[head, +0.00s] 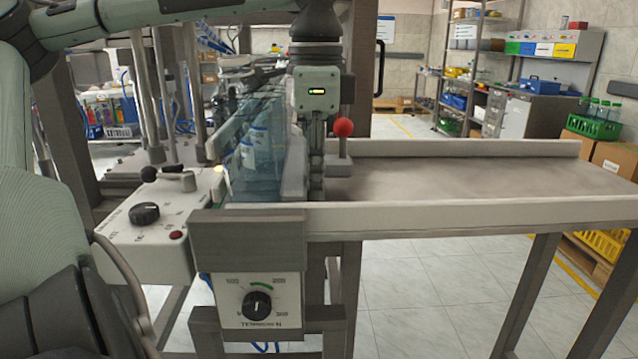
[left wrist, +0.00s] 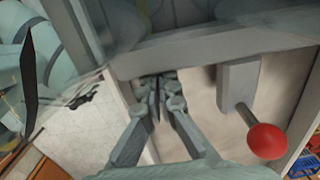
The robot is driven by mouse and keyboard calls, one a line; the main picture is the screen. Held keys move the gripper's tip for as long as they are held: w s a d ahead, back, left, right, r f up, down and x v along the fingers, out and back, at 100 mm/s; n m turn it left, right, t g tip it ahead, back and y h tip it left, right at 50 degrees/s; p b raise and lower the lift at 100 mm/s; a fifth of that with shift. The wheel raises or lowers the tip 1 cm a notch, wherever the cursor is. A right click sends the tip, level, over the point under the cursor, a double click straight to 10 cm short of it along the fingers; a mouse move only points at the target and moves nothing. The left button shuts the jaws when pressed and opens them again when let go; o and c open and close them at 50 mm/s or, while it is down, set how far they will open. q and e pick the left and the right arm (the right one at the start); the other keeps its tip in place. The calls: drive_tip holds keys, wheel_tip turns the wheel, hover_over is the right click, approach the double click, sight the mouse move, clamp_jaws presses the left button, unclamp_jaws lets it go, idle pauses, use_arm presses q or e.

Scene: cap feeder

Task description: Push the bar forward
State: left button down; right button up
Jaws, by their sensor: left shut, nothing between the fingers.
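A red ball knob (head: 343,127) stands on a short rod above a grey block (head: 338,167) at the left end of the grey channel (head: 470,213). In the left wrist view the red knob (left wrist: 267,140) and grey block (left wrist: 238,85) are right of my fingers, beside a long grey bar (left wrist: 215,48). My left gripper (head: 317,190) points down just left of the knob, apart from it. Its fingers are together and empty; the wrist view shows the tips (left wrist: 157,85) close to the bar, contact unclear. My right gripper is out of view.
A clear bluish guard (head: 262,140) with bottles behind it stands left of my gripper. A control box (head: 150,222) with a dial is at left, and a tension dial box (head: 256,302) hangs below. The channel bed right of the knob is empty.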

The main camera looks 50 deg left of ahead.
use_arm(q)
wheel_tip(320, 180, up, 10)
drive_tip(key=w+d, duration=0.1)
drive_tip(key=w, duration=0.1)
drive_tip(key=shift+d+f, duration=0.15)
drive_tip(key=shift+d, duration=0.15)
